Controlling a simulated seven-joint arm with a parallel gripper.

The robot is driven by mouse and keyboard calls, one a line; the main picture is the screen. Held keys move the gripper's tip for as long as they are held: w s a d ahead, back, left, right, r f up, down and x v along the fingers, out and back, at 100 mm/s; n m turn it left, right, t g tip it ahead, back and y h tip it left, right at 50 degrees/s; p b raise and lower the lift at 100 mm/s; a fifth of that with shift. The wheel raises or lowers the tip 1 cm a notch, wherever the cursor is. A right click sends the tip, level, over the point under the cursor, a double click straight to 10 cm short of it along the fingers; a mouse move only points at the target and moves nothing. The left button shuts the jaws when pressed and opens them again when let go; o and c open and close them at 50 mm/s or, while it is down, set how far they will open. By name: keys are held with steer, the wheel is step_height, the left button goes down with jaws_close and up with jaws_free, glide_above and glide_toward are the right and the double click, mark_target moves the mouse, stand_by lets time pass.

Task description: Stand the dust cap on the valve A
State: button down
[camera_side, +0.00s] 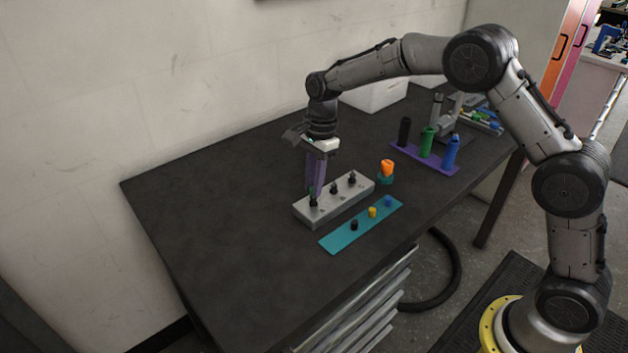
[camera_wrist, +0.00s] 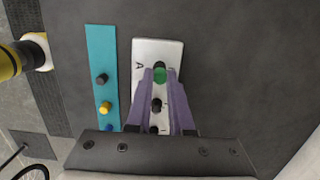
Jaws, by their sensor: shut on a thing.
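A green dust cap (camera_wrist: 159,75) is between the tips of my purple-fingered gripper (camera_wrist: 160,74), which is shut on it. In the side view my gripper (camera_side: 314,188) points down at the near-left end of a grey valve block (camera_side: 322,212). The letter A is on the block beside the valve at that end. That black valve A (camera_side: 313,201) shows just below the fingertips, and its dark top (camera_wrist: 159,65) shows at the cap's edge in the wrist view. I cannot tell whether the cap touches or sits on it. Two more black valves (camera_side: 334,188) stand along the block.
A teal strip (camera_side: 341,239) beside the block holds a black cap (camera_side: 354,225), a yellow cap (camera_side: 372,212) and a blue cap (camera_side: 388,201). An orange item (camera_side: 387,168) stands past the block's far end. A purple rack (camera_side: 437,164) of bottles is behind. The table's left side is clear.

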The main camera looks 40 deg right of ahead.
steer(key=shift+f, duration=0.5)
stand_by(0.7)
steer(key=c, duration=0.7)
jaws_free()
